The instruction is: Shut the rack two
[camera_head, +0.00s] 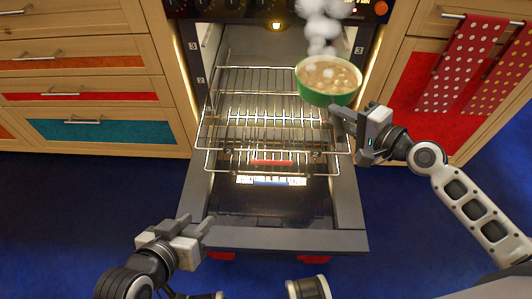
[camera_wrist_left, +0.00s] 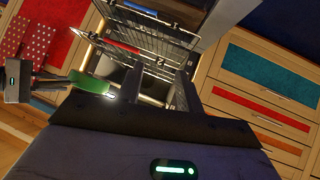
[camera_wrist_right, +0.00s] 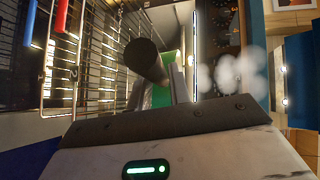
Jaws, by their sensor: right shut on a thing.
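The oven's wire racks (camera_head: 265,105) are pulled out over the lowered oven door (camera_head: 285,240). A red strip (camera_head: 271,162) and a blue strip (camera_head: 270,181) show near the front; similar red and blue pieces appear in the right wrist view. My right gripper (camera_head: 345,118) is shut on the handle of a green pan (camera_head: 327,97), holding it over the racks' right side. The dark handle (camera_wrist_right: 147,58) shows in the right wrist view. My left gripper (camera_head: 195,227) is open and empty at the door's front left corner.
The pan is full of a steaming stew. Drawers (camera_head: 98,132) stand left of the oven, a red cabinet door (camera_head: 425,100) and dotted towels (camera_head: 460,60) right. The blue floor (camera_head: 70,210) is clear at the left. A "2" marks the oven's left frame.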

